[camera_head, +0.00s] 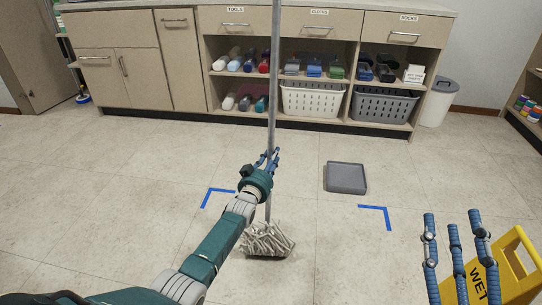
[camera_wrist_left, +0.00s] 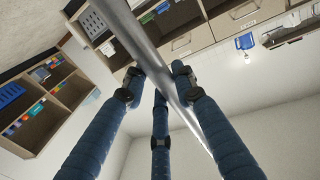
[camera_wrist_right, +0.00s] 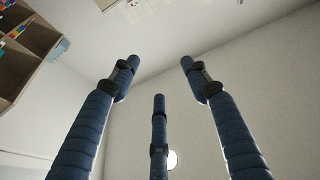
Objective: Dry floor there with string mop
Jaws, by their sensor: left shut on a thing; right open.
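The string mop has a long grey handle (camera_head: 274,90) and a grey-white string head (camera_head: 265,240). It stands nearly upright in the head view, its head on the tiled floor in the middle. My left gripper (camera_head: 270,158) is shut on the handle a little above the mop head. The handle also crosses between the fingers in the left wrist view (camera_wrist_left: 150,50). My right gripper (camera_head: 456,225) is open and empty at the lower right, fingers pointing up. The right wrist view shows its spread fingers (camera_wrist_right: 158,80) with nothing between them. Two blue tape corners (camera_head: 218,191) (camera_head: 388,209) mark the floor around the mop area.
A grey square tray-like object (camera_head: 346,178) lies on the floor behind the right tape corner. A yellow wet-floor sign (camera_head: 512,265) stands by my right gripper. Cabinets (camera_head: 130,60) with shelves and baskets (camera_head: 312,101) line the back. A white bin (camera_head: 438,102) stands right of them.

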